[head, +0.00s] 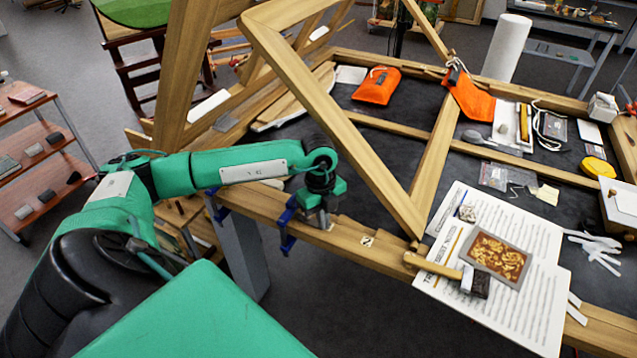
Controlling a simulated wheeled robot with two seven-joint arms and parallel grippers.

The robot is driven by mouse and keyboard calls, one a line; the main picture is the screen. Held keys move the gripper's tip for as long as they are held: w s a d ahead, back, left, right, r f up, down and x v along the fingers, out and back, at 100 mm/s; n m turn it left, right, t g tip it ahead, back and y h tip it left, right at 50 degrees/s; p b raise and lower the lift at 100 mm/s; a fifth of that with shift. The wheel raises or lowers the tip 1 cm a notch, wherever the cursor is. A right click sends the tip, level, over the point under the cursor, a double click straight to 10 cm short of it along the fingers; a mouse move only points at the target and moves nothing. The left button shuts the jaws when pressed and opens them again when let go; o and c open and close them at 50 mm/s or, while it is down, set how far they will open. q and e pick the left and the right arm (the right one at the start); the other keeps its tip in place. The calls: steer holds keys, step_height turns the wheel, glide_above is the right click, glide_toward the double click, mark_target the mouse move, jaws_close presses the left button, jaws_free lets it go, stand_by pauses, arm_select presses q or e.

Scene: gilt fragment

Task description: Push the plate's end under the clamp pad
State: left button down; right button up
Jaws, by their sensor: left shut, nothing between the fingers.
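My left gripper (324,219) points down at the wooden front rail (395,262) of the bench frame, its fingers shut and empty. A blue clamp (287,232) grips this rail just left of the gripper. A second blue clamp (217,207) sits farther left. The clamp pads are too small or hidden to make out. A thin wooden strip (352,226), possibly the plate, lies along the rail just right of the gripper. Whether the gripper touches it, and where its end lies relative to a pad, I cannot tell. My right gripper is out of view.
A gilt fragment (497,259) and a wooden-handled hammer (433,265) lie on printed sheets (515,312) at right. A slanted wooden beam (330,118) rises close beside my left gripper. Orange pouches (377,86) lie farther back on the dark bench surface.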

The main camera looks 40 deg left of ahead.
arm_select(q)
steer(key=shift+s+a, duration=0.15)
steer(key=shift+a, duration=0.5)
steer(key=shift+d, duration=0.45)
step_height(320, 180, up, 9)
steer(key=p, duration=0.5)
stand_by(0.6)
